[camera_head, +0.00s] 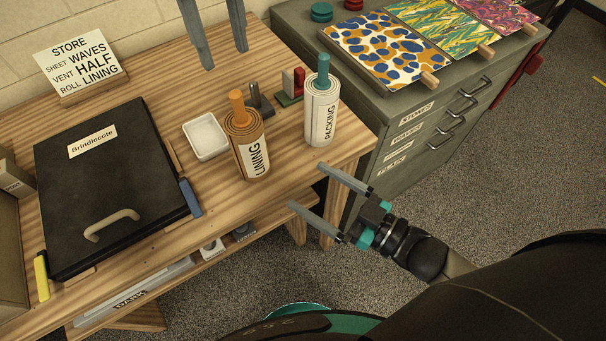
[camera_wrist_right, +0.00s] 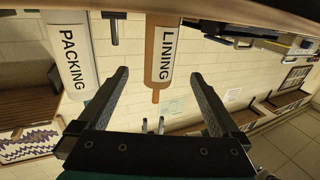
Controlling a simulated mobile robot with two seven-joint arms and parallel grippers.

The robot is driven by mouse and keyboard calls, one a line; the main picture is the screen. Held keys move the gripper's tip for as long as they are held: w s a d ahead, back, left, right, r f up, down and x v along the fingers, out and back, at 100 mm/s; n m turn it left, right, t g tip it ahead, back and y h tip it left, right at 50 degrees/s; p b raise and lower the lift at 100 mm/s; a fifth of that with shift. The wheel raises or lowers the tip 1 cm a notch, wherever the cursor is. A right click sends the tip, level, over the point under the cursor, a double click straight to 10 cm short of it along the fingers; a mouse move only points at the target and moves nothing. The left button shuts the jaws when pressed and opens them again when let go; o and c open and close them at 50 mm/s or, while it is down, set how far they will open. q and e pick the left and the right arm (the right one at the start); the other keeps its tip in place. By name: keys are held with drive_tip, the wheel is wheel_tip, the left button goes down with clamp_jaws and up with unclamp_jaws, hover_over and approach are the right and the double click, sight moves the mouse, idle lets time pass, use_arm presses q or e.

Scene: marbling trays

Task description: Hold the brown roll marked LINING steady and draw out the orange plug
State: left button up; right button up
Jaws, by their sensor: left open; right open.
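The brown roll marked LINING (camera_head: 252,158) stands upright near the bench's front edge, with the orange plug (camera_head: 237,104) sticking up from its top. In the right wrist view the roll (camera_wrist_right: 164,50) appears upside down between my fingers, with the plug (camera_wrist_right: 155,96) below it. My right gripper (camera_head: 306,186) is open and empty, in front of the bench edge, to the right of and apart from the roll. My left gripper (camera_head: 225,60) is open and empty at the top of the head view, beyond the roll, fingers pointing down; its arm is out of view.
A white PACKING roll (camera_head: 322,115) with a teal plug stands close to the right. A white dish (camera_head: 206,141) lies left of the brown roll, beside a large black case (camera_head: 112,190). Small dark and red items stand behind. A grey drawer cabinet (camera_head: 410,110) is at right.

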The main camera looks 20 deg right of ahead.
sight(250, 150)
drive_tip(key=x, duration=1.5)
drive_tip(key=shift+a, duration=0.15)
drive_tip(key=c, duration=1.4)
idle(0.8)
